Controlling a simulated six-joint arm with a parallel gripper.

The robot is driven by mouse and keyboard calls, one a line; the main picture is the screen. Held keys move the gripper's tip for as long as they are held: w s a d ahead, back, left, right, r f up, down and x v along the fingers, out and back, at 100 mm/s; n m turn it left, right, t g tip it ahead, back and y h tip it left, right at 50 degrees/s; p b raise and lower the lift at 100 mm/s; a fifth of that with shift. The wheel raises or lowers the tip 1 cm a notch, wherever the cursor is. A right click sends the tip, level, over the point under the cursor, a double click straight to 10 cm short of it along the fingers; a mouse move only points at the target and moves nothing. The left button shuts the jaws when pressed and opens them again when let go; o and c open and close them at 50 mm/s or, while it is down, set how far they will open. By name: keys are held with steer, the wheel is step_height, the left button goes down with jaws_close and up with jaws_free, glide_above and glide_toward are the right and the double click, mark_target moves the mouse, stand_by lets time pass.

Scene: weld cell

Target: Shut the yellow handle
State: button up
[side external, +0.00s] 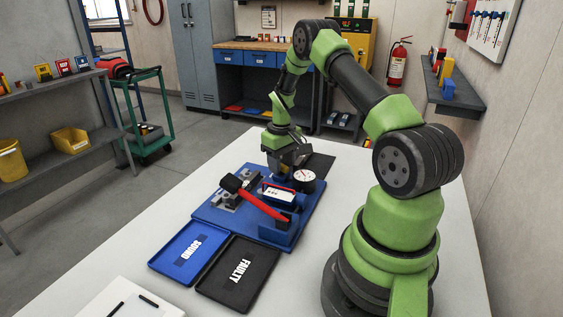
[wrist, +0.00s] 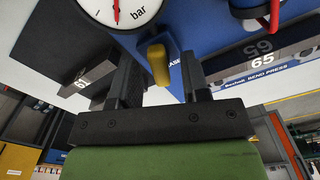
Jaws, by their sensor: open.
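The yellow handle (wrist: 159,65) shows in the wrist view as a short rounded lever in front of a blue panel with partly hidden white lettering. My gripper (wrist: 158,76) is open, with one dark finger on each side of the handle and visible gaps between. I cannot tell whether the handle is open or shut. In the side view my gripper (side external: 288,158) is low over the far end of the blue bench press base (side external: 208,211), beside the pressure gauge (side external: 304,175). The yellow handle cannot be made out there.
The gauge dial (wrist: 118,10) is close beyond my left finger in the wrist view. A red lever (side external: 262,206) with a black grip slants across the press. A blue SOUND tray (side external: 163,261) and a black FAULTY tray (side external: 211,289) lie in front.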

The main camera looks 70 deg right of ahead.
steer(key=shift+c, duration=0.4)
jaws_close()
steer(key=shift+m, duration=0.3)
steer(key=m, duration=1.2)
steer(key=shift+m, duration=0.3)
steer(key=shift+o, duration=0.4)
jaws_free()
